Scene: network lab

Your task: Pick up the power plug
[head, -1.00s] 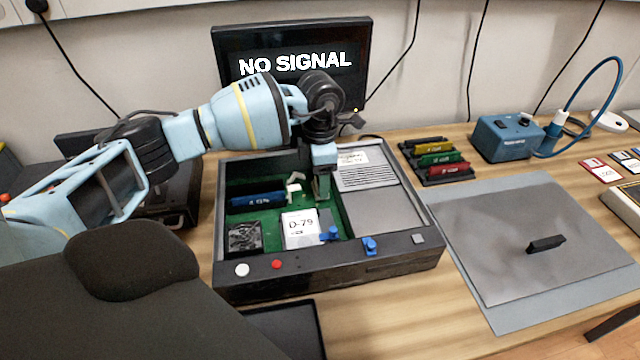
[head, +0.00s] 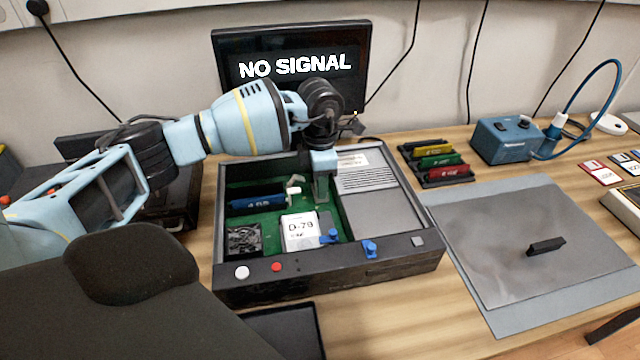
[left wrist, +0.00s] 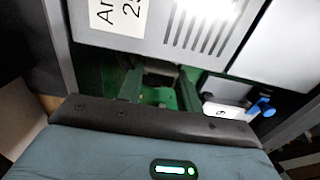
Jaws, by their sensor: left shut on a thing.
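My left gripper (head: 322,188) reaches down into the open black case (head: 330,283), beside its grey covered section. In the left wrist view its fingers (left wrist: 160,88) are shut on a small dark piece (left wrist: 161,77), which I take to be the power plug. It sits over the green board (left wrist: 150,98), and most of it is hidden, so I cannot tell whether it touches the board. In the head view the arm and fingers hide it. A small white connector (head: 293,181) shows just left of the fingers. My right gripper is not in view.
Inside the case are a blue module (head: 257,202), a white D-79 box (head: 299,230) and a black fan-like block (head: 243,238). A monitor (head: 290,85) stands behind. A grey panel with a handle (head: 546,246) lies at right, near coloured modules (head: 443,160) and a blue device (head: 503,140).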

